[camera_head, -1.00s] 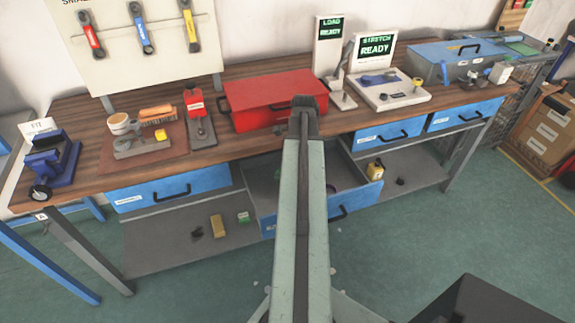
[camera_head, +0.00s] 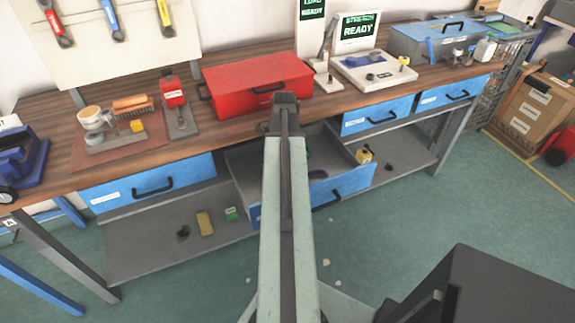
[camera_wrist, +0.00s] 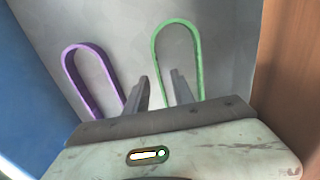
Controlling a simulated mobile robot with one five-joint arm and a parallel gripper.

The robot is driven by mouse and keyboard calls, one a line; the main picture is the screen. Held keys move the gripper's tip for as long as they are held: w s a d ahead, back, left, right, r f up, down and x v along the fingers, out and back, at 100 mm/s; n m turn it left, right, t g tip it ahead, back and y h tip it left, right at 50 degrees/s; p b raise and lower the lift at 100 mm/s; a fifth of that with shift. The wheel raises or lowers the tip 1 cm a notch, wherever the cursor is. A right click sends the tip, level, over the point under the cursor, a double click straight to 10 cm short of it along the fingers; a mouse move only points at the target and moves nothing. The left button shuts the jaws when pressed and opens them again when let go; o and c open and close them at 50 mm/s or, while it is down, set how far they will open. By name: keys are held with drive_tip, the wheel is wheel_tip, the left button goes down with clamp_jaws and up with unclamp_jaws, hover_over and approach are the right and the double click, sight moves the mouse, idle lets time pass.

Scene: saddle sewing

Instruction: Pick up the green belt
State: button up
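The green belt (camera_wrist: 198,50) is a thin upright-looking loop in the wrist view, lying on the grey floor of the open drawer (camera_head: 350,156). Its near end is hidden behind my gripper. My gripper (camera_wrist: 160,76) is open and empty, with one finger left of the belt's left strand and the other inside the loop as pictured. Whether the fingers are down at belt height I cannot tell.
A purple belt (camera_wrist: 107,75) lies left of the green one. The drawer's blue front (camera_wrist: 32,90) and a brown wooden edge (camera_wrist: 288,70) flank the space. A red toolbox (camera_head: 250,88) stands on the bench above.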

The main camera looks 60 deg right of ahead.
drive_tip(key=shift+f, duration=0.7)
drive_tip(key=shift+r, duration=0.2)
clamp_jaws()
idle(0.6)
